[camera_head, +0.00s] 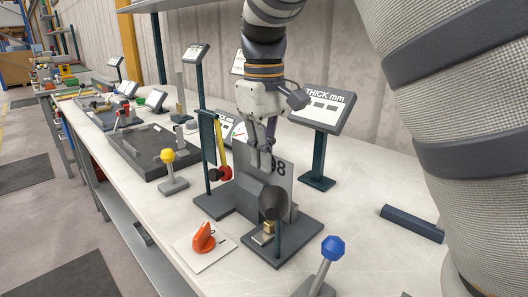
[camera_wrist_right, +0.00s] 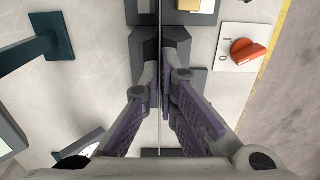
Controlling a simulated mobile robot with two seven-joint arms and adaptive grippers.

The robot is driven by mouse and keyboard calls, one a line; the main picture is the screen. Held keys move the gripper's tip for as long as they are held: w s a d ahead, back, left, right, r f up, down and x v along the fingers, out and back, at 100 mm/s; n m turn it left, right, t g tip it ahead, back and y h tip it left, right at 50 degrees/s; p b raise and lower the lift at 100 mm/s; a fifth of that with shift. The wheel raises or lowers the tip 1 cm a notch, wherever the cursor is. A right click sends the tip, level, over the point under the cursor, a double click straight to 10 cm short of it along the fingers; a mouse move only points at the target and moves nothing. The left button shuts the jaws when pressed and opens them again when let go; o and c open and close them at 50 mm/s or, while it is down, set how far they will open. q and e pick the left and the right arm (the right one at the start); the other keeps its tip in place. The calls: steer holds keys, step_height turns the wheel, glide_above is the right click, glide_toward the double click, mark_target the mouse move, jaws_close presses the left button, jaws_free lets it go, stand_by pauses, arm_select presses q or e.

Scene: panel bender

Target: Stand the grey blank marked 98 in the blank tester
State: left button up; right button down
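The grey blank marked 98 (camera_head: 281,182) stands upright at the dark grey tester block (camera_head: 247,187) in the head view. The block and a black disc hide its lower edge, so I cannot tell whether it is fully seated. My right gripper (camera_head: 262,158) is above the block, with its fingers at the blank's top edge. In the right wrist view, the blank shows edge-on as a thin line (camera_wrist_right: 160,120) between the fingertips (camera_wrist_right: 163,80), which look closed on both faces. My left gripper is not in view.
A THICK mm display (camera_head: 322,106) stands behind. In front are a black disc (camera_head: 273,203), an orange knob (camera_head: 204,237) and a blue-ball lever (camera_head: 333,248). A yellow-ball lever (camera_head: 168,156) and dark tray (camera_head: 150,152) lie left. A dark bar (camera_head: 412,223) lies right.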

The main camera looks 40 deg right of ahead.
steer(key=shift+f, duration=0.1)
steer(key=c, duration=1.7)
jaws_free()
step_height(320, 180, up, 12)
steer(key=shift+r, duration=0.1)
